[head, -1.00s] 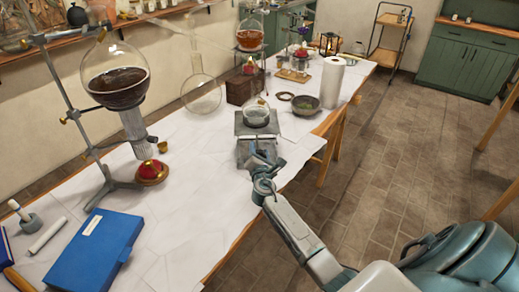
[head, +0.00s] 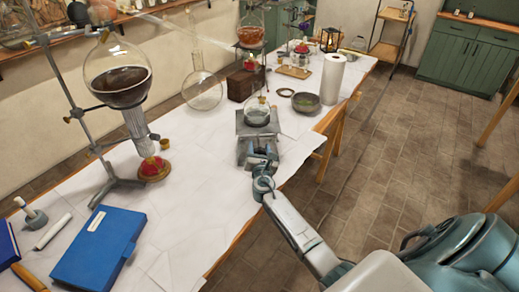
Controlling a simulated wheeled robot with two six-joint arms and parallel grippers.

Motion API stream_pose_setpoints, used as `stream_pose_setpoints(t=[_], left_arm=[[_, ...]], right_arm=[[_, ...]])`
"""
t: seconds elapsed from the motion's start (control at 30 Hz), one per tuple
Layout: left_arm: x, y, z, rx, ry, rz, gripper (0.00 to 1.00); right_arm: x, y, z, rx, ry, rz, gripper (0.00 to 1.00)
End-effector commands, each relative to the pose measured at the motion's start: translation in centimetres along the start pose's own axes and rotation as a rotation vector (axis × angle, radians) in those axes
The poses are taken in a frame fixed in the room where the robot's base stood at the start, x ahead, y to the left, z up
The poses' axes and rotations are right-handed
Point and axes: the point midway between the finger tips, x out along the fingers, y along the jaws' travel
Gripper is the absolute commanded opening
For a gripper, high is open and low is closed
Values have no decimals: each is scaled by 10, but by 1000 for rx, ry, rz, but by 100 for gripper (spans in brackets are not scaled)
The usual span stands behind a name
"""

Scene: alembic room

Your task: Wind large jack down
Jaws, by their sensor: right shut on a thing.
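The large jack (head: 253,127) stands on the white-covered table, with a grey square top plate. A small round glass flask (head: 256,112) with clear contents sits on its plate. My right gripper (head: 258,166) is at the near side of the jack, low by its base, and is shut on a part there, seemingly the jack's knob. The knob itself is hidden behind the gripper and wrist. My left gripper is not in view.
A big flask (head: 117,87) of dark liquid hangs on a stand at the left, above a red-topped burner (head: 152,167). A blue book (head: 98,248) lies at the front left. A white paper roll (head: 331,79) and a grey bowl (head: 306,102) stand right of the jack.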

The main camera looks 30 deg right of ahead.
Motion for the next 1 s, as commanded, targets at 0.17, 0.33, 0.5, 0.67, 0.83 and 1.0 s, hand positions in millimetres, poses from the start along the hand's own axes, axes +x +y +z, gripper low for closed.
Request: stream_pose_setpoints(t=[0.17,0.33,0.5,0.67,0.83,1.0], left_arm=[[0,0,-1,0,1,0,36],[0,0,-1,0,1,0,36],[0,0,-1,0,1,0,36],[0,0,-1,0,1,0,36],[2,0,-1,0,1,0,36],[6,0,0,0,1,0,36]], right_arm=[[-1,-1,-2,1,4,-1,25],[-1,0,-2,1,3,0,70],[0,0,-1,1,2,0,70],[-5,0,-1,1,2,0,70],[-30,-1,-3,2,3,1,70],[-65,-1,-3,3,3,0,70]])
